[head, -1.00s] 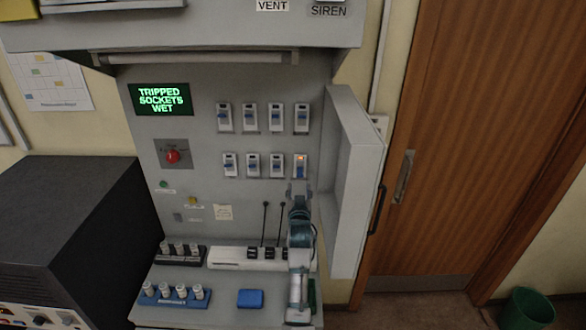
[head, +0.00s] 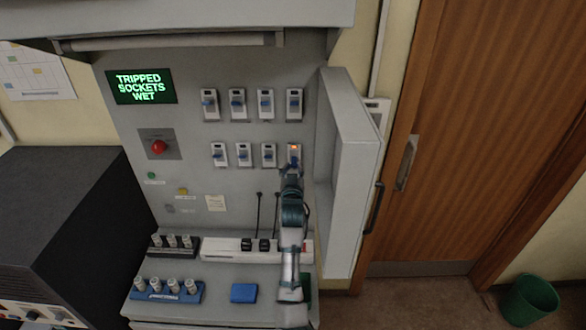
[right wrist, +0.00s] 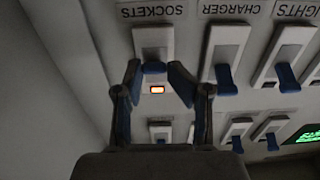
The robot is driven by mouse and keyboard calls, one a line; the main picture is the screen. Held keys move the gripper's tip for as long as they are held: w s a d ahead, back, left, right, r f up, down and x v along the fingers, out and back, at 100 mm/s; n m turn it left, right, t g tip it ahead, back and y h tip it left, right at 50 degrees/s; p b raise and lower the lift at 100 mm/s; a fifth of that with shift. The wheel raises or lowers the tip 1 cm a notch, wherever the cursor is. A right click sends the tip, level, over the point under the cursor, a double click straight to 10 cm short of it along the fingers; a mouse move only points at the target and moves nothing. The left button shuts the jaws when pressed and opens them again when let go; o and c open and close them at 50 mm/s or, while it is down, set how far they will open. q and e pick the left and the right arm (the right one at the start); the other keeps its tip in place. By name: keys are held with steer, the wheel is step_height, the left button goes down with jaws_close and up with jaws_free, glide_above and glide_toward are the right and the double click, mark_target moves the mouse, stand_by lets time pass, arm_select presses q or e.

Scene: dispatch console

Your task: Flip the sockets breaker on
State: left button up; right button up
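The sockets breaker (head: 294,153) is the rightmost switch in the lower row on the grey panel, with an orange lamp lit on it. In the right wrist view, where labels appear upside down, the sockets breaker (right wrist: 152,40) has a blue lever between my fingers. My right gripper (head: 291,171) is just below the breaker in the head view. In the right wrist view its two fingertips (right wrist: 154,70) are apart, one on each side of the lever; contact is unclear. The display (head: 142,86) reads "TRIPPED SOCKETS WET". My left gripper is not in view.
The charger breaker (right wrist: 225,58) sits close beside the sockets one. An open cabinet door (head: 350,175) stands just right of my arm. A red button (head: 159,146) is on the left panel. A power strip (head: 222,248) and a blue block (head: 244,292) lie below.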

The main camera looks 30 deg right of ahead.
mark_target(294, 161)
steer(key=shift+d, duration=0.4)
jaws_close()
steer(key=shift+a, duration=0.1)
step_height(294, 161, up, 2)
steer(key=g+y, duration=0.1)
steer(key=g, duration=0.1)
steer(key=g+y, duration=0.1)
steer(key=g, duration=0.1)
steer(key=shift+r+g+y, duration=0.15)
steer(key=shift+g+y, duration=0.15)
steer(key=shift+g, duration=0.1)
steer(key=g+y, duration=0.1)
steer(key=r+g+y, duration=0.1)
steer(key=g, duration=0.1)
steer(key=shift+w+r, duration=0.15)
steer(key=shift+w, duration=0.05)
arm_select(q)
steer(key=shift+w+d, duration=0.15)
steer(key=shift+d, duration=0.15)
arm_select(e)
steer(key=shift+w+d+r+g+y, duration=0.1)
steer(key=shift+g+y, duration=0.15)
steer(key=shift+g, duration=0.2)
steer(key=shift+w+d+r+g+y, duration=0.1)
steer(key=shift+g+y, duration=0.15)
steer(key=shift+g, duration=0.2)
steer(key=shift+f, duration=0.1)
